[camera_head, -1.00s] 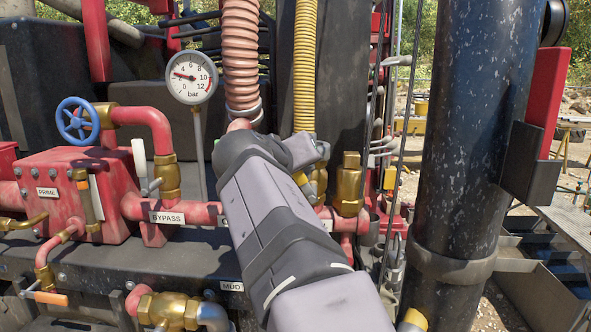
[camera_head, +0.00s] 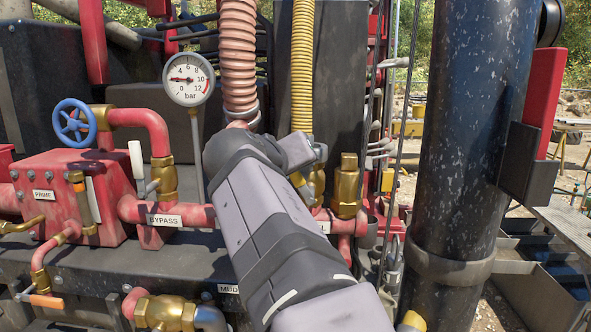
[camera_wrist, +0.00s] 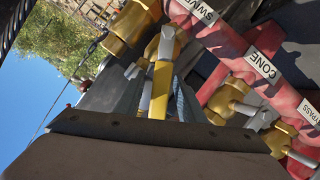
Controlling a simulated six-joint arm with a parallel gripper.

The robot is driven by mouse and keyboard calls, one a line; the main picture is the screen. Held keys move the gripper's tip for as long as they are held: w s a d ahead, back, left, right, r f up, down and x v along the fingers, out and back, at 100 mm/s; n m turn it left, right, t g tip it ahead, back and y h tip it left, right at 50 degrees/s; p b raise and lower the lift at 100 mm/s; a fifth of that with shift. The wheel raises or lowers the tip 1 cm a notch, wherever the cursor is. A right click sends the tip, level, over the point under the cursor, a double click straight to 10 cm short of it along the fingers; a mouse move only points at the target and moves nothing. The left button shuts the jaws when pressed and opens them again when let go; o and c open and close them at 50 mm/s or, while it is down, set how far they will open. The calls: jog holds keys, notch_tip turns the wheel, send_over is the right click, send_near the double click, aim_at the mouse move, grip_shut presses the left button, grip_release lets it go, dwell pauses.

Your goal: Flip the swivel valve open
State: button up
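The yellow lever (camera_wrist: 162,85) stands out from a brass valve fitting beside the red pipe in the wrist view, near a label whose visible letters read SWIV (camera_wrist: 197,10). In the head view a bit of yellow (camera_head: 299,180) shows just right of my arm, against a brass fitting (camera_head: 317,180). My gripper is mostly hidden behind my own grey arm in the head view. A large dark part fills the bottom of the wrist view, in front of the lever's lower end.
The red pipe carries CONE (camera_wrist: 263,66) and BYPASS (camera_head: 165,220) labels. A white handle (camera_head: 136,160) stands left of my arm. A pressure gauge (camera_head: 188,79), yellow hose (camera_head: 302,65) and thick black column (camera_head: 465,150) crowd the area.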

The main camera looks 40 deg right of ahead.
jog(key=shift+b+v, duration=1.1)
jog(key=shift+v, duration=1.9)
jog(key=shift+r, duration=0.2)
jog(key=c, duration=0.7)
jog(key=a+r+p, duration=0.1)
jog(key=r, duration=0.2)
jog(key=w+a+r+m+t+p, duration=0.1)
jog(key=a+r, duration=0.1)
jog(key=r, duration=0.1)
jog(key=w+a+r+t+p, duration=0.1)
jog(key=r+p, duration=0.1)
jog(key=r, duration=0.1)
jog(key=shift+w+a+r+m+y, duration=0.2)
jog(key=shift+w+a+m+y, duration=0.1)
jog(key=shift+y, duration=0.1)
grip_shut()
jog(key=w+a+f+n+g+h+p, duration=0.3)
jog(key=w+a+f+g+p, duration=0.15)
jog(key=a+f, duration=0.3)
notch_tip(320, 180, down, 11)
jog(key=s+a+n+g+h+b, duration=0.1)
jog(key=s+n+g+h+b, duration=0.1)
jog(key=n+h, duration=0.6)
jog(key=shift+s+a+n+g+b, duration=0.2)
jog(key=shift+n+g+b, duration=0.2)
jog(key=shift+g+b, duration=0.4)
